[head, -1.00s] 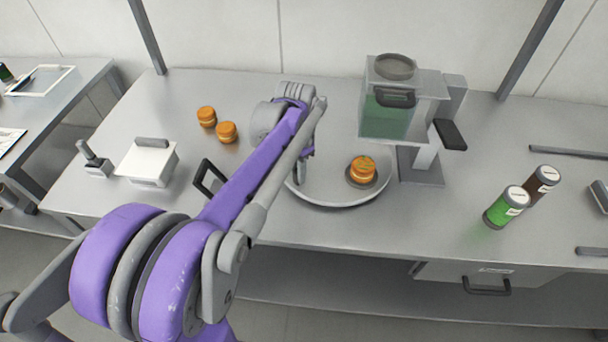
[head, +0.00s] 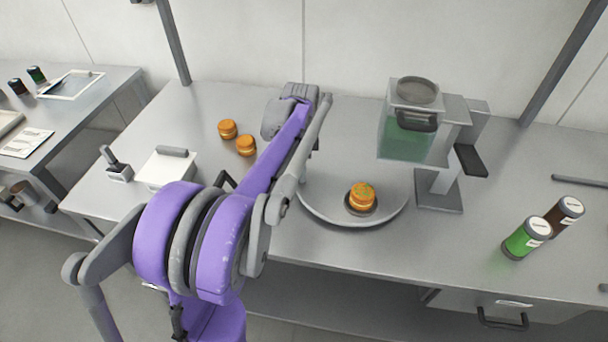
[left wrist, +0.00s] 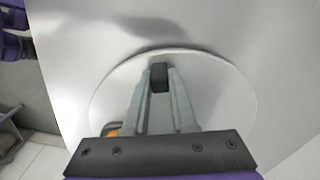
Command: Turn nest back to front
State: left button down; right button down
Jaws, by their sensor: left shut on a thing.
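A round grey turntable plate (head: 326,205) lies on the bench. A dark nest (head: 361,210) sits on it near the front rim, slightly right of centre, and holds an orange filled round (head: 362,194) with green specks on top. My left gripper (left wrist: 160,76) is shut on a small black block (left wrist: 160,79) at the plate, near its rim. In the head view my left arm hides these fingertips. Part of the orange round (left wrist: 112,130) shows at lower left in the left wrist view. My right gripper is not in view.
A dispenser with a green tank (head: 403,140) stands behind right of the plate. Two orange rounds (head: 228,129) (head: 246,146) lie behind left, near a white lidded box (head: 166,170).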

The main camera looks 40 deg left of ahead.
pick_arm(q)
jog(key=shift+w+a+m, duration=1.6)
jog(key=shift+a+m, duration=0.05)
jog(key=shift+m, duration=0.15)
jog(key=shift+r, duration=0.1)
jog(key=c, duration=0.7)
grip_release()
jog(key=shift+w, duration=0.15)
notch_tip(320, 180, up, 11)
jog(key=shift+f+p, duration=0.15)
jog(key=shift+p, duration=0.3)
